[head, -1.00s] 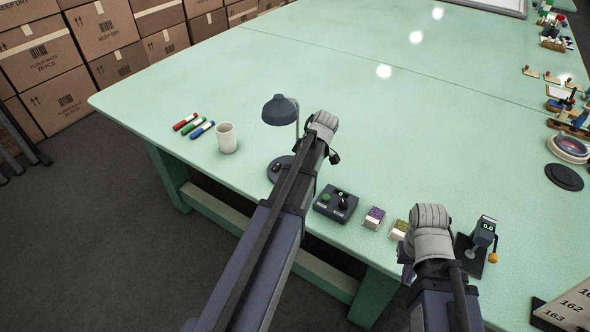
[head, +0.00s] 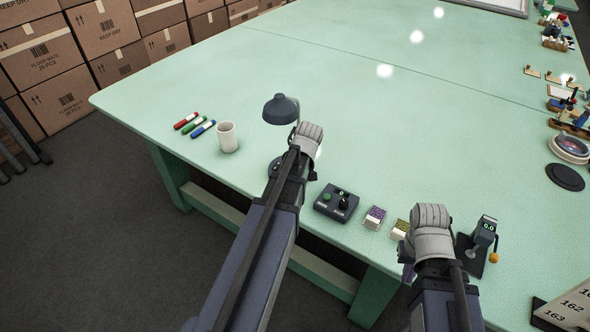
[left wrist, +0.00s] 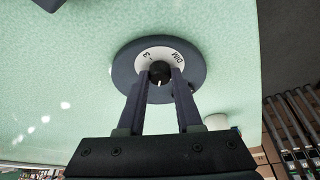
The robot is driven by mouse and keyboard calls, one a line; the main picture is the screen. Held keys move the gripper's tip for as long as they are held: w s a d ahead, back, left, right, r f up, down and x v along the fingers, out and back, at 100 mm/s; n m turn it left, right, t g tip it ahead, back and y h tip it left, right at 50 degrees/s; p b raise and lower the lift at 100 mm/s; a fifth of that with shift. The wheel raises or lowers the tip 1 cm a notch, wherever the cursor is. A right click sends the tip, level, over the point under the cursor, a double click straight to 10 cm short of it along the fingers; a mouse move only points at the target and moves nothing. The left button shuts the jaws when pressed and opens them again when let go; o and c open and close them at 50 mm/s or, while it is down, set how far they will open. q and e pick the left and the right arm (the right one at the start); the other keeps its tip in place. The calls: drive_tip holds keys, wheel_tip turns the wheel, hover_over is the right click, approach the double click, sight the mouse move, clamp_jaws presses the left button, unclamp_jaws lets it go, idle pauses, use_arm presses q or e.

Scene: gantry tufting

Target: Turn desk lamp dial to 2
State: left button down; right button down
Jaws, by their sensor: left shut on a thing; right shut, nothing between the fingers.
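The desk lamp (head: 281,109) has a dark shade and a round dark base, which my left arm partly hides in the head view. In the left wrist view the lamp base (left wrist: 127,62) carries a white dial ring (left wrist: 152,54) on which "3" and "DIM" can be read; no "2" is visible. My left gripper (left wrist: 160,75) is shut on the small black dial knob (left wrist: 160,68) at the ring's centre. The knob's white mark points down the picture, between the fingers. My right gripper (head: 407,268) is shut and empty by the table's front edge, mostly hidden by its wrist.
On the green table (head: 380,140), a white mug (head: 227,138) and several markers (head: 195,125) lie left of the lamp. A control box (head: 336,202), two small patterned blocks (head: 375,217) and a small device (head: 484,235) stand to the right. The table's middle is clear.

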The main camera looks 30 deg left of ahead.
use_arm(q)
drive_tip(key=m, duration=0.2)
drive_tip(key=m+t+h, duration=0.1)
drive_tip(key=m, duration=0.1)
drive_tip(key=shift+s+a, duration=0.15)
drive_tip(key=shift+s, duration=0.05)
drive_tip(key=shift+m+t+h, duration=0.3)
drive_tip(key=shift+m+h, duration=0.4)
drive_tip(key=shift+m, duration=1)
drive_tip(key=c, duration=0.6)
unclamp_jaws()
drive_tip(key=p+v, duration=0.7)
drive_tip(key=v, duration=0.1)
drive_tip(key=shift+a, duration=0.15)
